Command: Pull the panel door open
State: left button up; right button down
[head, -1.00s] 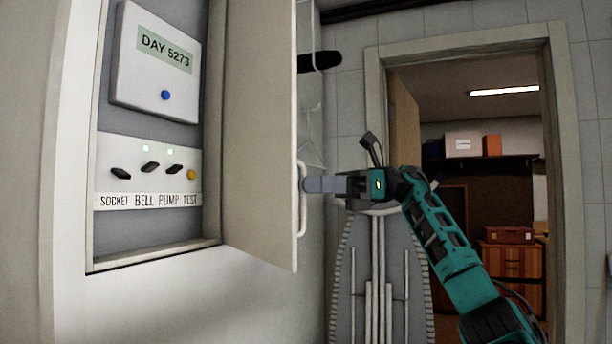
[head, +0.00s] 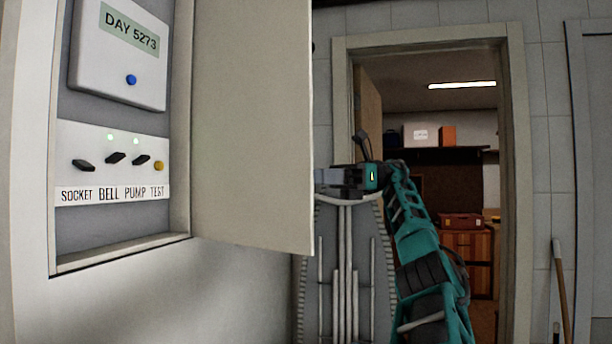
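The panel door (head: 252,125) is a flat beige door, hinged at the right side of the wall cabinet, and it stands open. Its inner face is toward me. Behind it the cabinet (head: 60,230) shows a "DAY 5273" display box (head: 120,50) and a row of switches (head: 115,158). My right gripper (head: 318,182) is at the door's free right edge, with its fingertips hidden behind the door. The door handle is hidden too, so I cannot tell whether the fingers are shut on it. My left gripper is not in view.
An ironing board (head: 345,260) stands against the tiled wall behind my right arm. To its right is an open doorway (head: 515,150) into a room with shelves and boxes. A wooden-handled tool (head: 562,290) leans at the far right.

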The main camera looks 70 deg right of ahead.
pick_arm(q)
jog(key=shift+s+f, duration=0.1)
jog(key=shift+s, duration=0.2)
pick_arm(e)
jog(key=shift+w+d+f, duration=0.1)
jog(key=shift+w, duration=0.4)
jog(key=c, duration=1.6)
grip_release()
jog(key=shift+o, duration=0.9)
jog(key=shift+w, duration=0.4)
jog(key=shift+o, duration=1.3)
jog(key=shift+w, duration=0.15)
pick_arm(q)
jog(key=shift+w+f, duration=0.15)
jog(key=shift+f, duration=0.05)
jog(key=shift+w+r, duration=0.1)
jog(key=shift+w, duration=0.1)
pick_arm(e)
jog(key=shift+s, duration=0.2)
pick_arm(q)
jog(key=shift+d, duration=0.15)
